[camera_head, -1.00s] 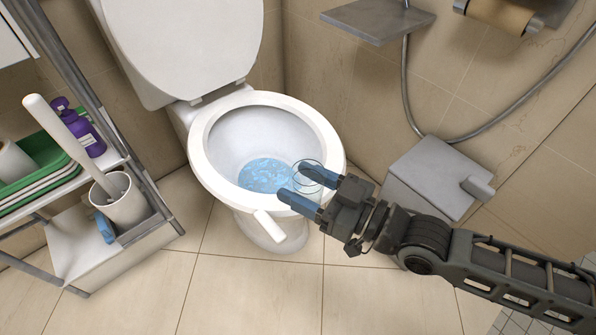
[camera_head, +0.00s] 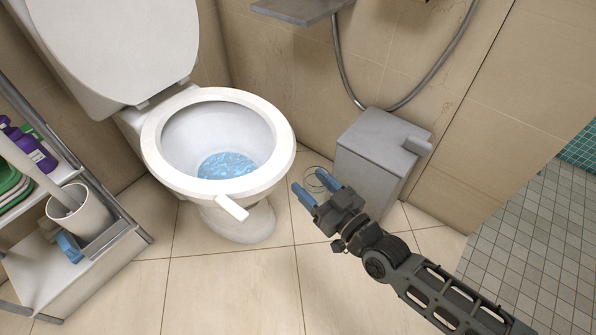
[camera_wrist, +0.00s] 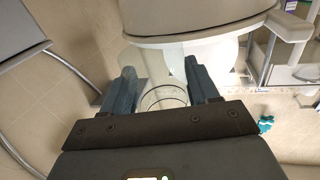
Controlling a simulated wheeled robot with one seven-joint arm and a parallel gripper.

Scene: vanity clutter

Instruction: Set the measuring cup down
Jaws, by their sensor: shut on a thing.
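The measuring cup (camera_head: 315,182) is clear and see-through, with only its thin round rim standing out in the head view. My gripper (camera_head: 308,179) is shut on it, with the blue fingers on either side. The cup is held in the air over the tiled floor, between the toilet and the grey bin in the picture. In the wrist view the clear cup (camera_wrist: 163,98) sits between the two dark blue fingers of my gripper (camera_wrist: 159,70). Its contents, if any, cannot be made out.
A toilet (camera_head: 278,158) with raised lid and blue water stands left of my gripper. A grey lidded bin (camera_head: 375,150) is close on the right. A shelf rack (camera_head: 100,255) with a brush holder (camera_head: 82,212) is far left. Beige floor (camera_head: 235,295) in front is clear.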

